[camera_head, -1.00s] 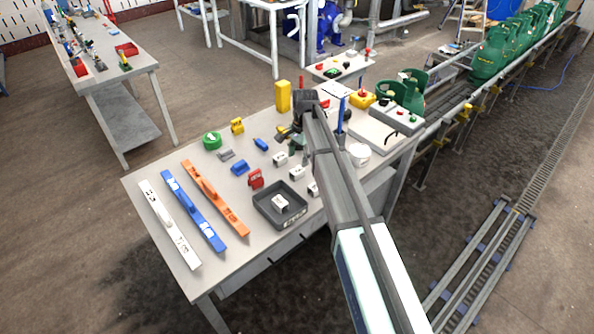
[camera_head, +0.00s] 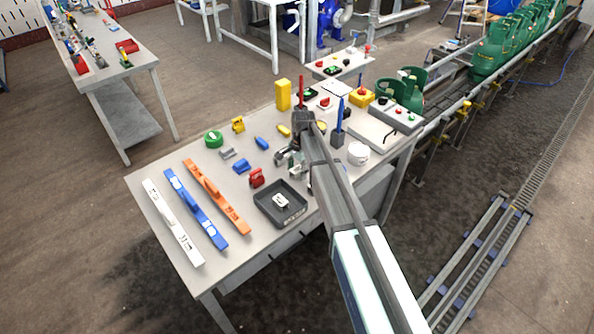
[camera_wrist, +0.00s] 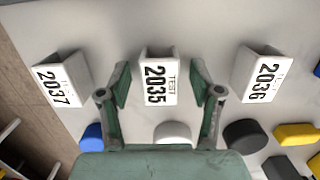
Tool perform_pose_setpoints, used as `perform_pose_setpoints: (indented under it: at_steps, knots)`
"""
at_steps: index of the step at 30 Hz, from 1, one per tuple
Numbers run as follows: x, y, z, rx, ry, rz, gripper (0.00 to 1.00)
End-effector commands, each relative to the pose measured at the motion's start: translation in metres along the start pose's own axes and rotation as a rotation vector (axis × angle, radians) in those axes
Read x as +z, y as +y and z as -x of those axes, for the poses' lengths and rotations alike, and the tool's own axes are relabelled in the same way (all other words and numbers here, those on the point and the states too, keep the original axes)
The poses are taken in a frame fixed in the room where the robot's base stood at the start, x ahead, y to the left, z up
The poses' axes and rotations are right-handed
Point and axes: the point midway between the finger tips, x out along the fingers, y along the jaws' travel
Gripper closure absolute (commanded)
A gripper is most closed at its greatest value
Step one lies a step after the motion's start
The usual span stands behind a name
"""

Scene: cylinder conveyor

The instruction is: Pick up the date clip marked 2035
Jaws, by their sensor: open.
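The white date clip marked 2035 (camera_wrist: 158,82) stands in the middle of the wrist view, its black digits facing the camera. My gripper (camera_wrist: 160,76) is open, with one green finger on each side of this clip. A gap shows between each finger and the clip, so the clip is not gripped. The clip marked 2037 (camera_wrist: 62,80) is to the left and the clip marked 2036 (camera_wrist: 258,76) to the right, both outside the fingers. In the head view my gripper (camera_head: 287,158) is low over the workbench, and it and my arm largely hide these clips.
A dark tray (camera_head: 262,207) holding a white clip (camera_head: 281,201) is close in front of the gripper. A red clip (camera_head: 256,177) and a blue block (camera_head: 240,166) lie to the left. A blue upright tool (camera_head: 338,115) and a white round tub (camera_head: 358,153) stand to the right.

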Motion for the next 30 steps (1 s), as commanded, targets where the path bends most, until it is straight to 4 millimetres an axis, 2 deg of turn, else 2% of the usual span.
perform_pose_setpoints:
  at_steps: [2, 3, 7, 22, 26, 30]
  knots:
    - [0.0, 0.0, 0.0, 0.0, 0.0, 0.0, 0.35]
    - [0.0, 0.0, 0.0, 0.0, 0.0, 0.0, 0.39]
    - [0.0, 0.0, 0.0, 0.0, 0.0, 0.0, 0.85]
    - [0.0, 0.0, 0.003, -0.001, 0.0, 0.0, 0.87]
    - [0.001, 0.0, 0.01, -0.001, 0.001, 0.0, 0.87]
    - [0.003, 0.0, 0.026, -0.003, 0.002, 0.001, 0.87]
